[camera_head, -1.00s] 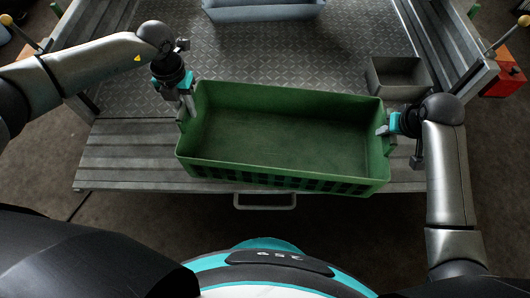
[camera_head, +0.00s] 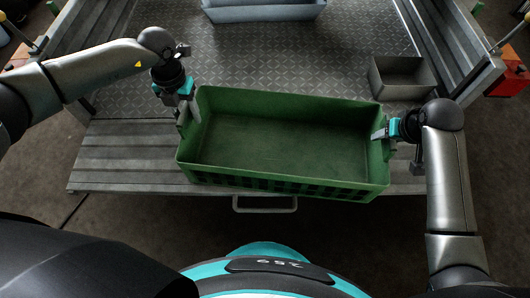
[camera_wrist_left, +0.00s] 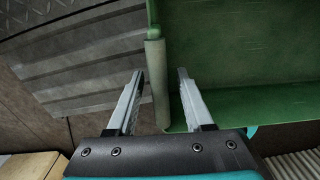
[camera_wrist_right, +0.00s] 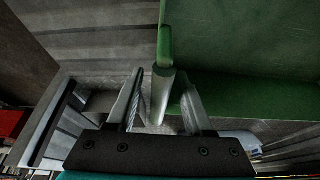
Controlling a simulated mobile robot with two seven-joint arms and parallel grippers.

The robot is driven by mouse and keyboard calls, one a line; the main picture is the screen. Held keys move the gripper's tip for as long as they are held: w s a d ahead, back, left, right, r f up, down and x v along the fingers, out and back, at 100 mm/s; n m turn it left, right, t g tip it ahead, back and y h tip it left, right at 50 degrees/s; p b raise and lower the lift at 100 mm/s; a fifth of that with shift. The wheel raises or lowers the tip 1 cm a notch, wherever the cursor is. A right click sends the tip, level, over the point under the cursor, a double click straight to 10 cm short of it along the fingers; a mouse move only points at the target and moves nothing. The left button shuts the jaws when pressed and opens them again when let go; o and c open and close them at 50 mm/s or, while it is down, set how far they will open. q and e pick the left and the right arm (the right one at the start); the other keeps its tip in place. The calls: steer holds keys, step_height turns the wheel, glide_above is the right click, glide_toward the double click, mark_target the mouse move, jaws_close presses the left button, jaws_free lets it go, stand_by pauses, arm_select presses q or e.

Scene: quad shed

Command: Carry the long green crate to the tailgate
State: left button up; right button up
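The long green crate (camera_head: 280,145) is empty and upright, its long side across the grey slatted tailgate (camera_head: 120,158) in the head view. Its near side overlaps the tailgate's front edge; whether its base touches the tailgate is hidden. My left gripper (camera_head: 185,108) is at the crate's left end. In the left wrist view my fingers (camera_wrist_left: 158,85) stand apart on both sides of the end's bar (camera_wrist_left: 157,85), with gaps showing. My right gripper (camera_head: 381,134) is at the right end. In the right wrist view its fingers (camera_wrist_right: 162,95) also stand apart around a bar (camera_wrist_right: 163,85).
A grey open box (camera_head: 402,78) stands on the bed behind the crate at right. A blue-grey tray (camera_head: 264,10) lies further back. The tread-plate bed (camera_head: 270,60) between is clear. Bed side walls rise left and right. A metal handle (camera_head: 265,207) sticks out in front.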

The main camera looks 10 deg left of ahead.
arm_select(q)
steer(key=shift+r, duration=0.1)
step_height(320, 180, up, 11)
steer(key=shift+r, duration=0.4)
arm_select(e)
steer(key=shift+r, duration=0.1)
steer(key=v, duration=1.1)
steer(key=shift+s+r, duration=0.25)
steer(key=shift+r, duration=0.1)
